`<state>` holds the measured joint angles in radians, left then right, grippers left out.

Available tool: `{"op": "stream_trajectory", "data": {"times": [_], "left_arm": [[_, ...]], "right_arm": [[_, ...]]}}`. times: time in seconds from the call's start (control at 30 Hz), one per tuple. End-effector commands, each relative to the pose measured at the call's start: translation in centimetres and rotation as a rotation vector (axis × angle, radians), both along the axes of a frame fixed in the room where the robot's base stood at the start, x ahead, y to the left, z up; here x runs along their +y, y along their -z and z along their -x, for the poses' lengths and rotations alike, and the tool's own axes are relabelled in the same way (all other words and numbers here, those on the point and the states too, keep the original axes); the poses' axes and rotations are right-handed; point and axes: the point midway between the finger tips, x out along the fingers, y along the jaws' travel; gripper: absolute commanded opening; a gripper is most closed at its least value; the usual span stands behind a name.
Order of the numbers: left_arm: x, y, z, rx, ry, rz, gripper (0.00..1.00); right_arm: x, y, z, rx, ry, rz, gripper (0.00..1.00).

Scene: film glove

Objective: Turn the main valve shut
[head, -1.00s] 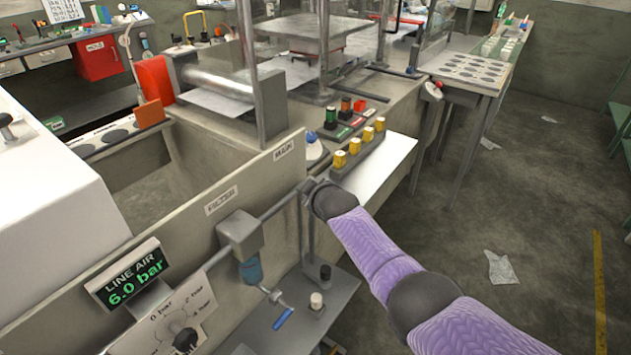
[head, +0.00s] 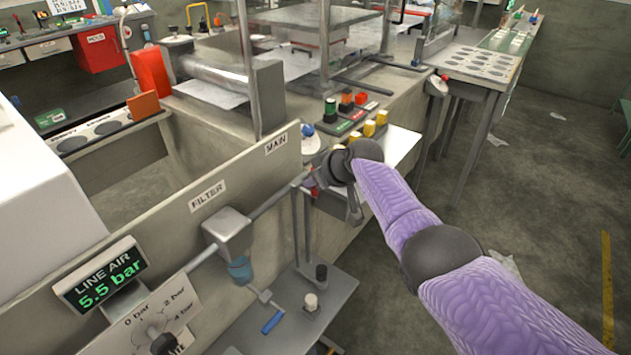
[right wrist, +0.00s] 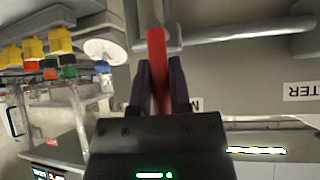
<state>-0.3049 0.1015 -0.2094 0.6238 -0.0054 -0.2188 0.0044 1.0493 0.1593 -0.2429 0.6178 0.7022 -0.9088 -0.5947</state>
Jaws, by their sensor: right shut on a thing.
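The main valve's red handle (right wrist: 157,50) stands between my right gripper's dark fingers (right wrist: 158,85) in the right wrist view, and the gripper is shut on it. The handle meets a grey pipe (right wrist: 235,32). In the head view my right gripper (head: 325,178) is at the end of that pipe, right of the MAIN label (head: 276,144). Only a small bit of red shows there; the gripper hides most of the valve. The LINE AIR display (head: 101,283) reads 5.5 bar. My left gripper is not in view.
A pressure dial (head: 155,328) is at lower left. Yellow-topped pieces (head: 376,124) stand on a ledge behind my gripper. The floor at right is mostly clear.

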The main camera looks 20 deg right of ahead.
Motion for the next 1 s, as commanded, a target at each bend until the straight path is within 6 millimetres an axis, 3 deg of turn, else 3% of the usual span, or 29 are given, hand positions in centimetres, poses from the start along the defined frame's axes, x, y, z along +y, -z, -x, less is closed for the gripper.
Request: {"op": "stream_trajectory", "data": {"times": [0.47, 0.5, 0.63, 0.9, 1.0], "left_arm": [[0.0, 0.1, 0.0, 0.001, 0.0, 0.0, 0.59], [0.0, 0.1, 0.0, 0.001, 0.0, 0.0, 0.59], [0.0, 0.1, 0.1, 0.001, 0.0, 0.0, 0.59], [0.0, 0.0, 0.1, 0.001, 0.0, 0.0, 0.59], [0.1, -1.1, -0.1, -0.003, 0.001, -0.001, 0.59]], "right_arm": [[0.0, 0.1, 0.1, 0.011, 0.001, -0.007, 0.0], [0.0, 0.2, 0.1, 0.011, 0.001, -0.006, 0.32], [0.0, 0.1, 0.1, 0.009, 0.001, -0.007, 0.58], [0.0, 0.0, 0.1, 0.008, 0.001, -0.006, 0.58], [-0.2, -0.9, 0.5, 0.006, 0.001, -0.007, 0.58]]}}
